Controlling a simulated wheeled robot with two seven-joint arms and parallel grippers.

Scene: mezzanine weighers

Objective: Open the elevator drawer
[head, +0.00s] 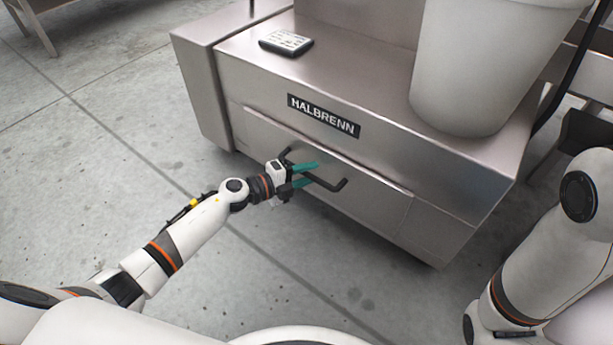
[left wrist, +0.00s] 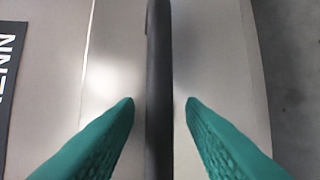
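The elevator drawer (head: 375,190) is a wide metal front low on a steel machine, below a black HALBRENN label (head: 323,116). It looks flush with the machine. A black bar handle (head: 328,184) runs across it. My left gripper (head: 310,174) is at the handle, its two green fingers pointing at the drawer. In the left wrist view the handle (left wrist: 159,90) passes between the open fingers (left wrist: 159,101), with a gap on each side. Part of the handle is hidden behind the left gripper in the head view. My right gripper is out of view; only my right arm shows.
A large pale bin (head: 475,70) stands on the machine's top at the right. A small keypad-like device (head: 286,42) lies on the top at the left. The concrete floor (head: 90,170) in front of the machine is clear at the left.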

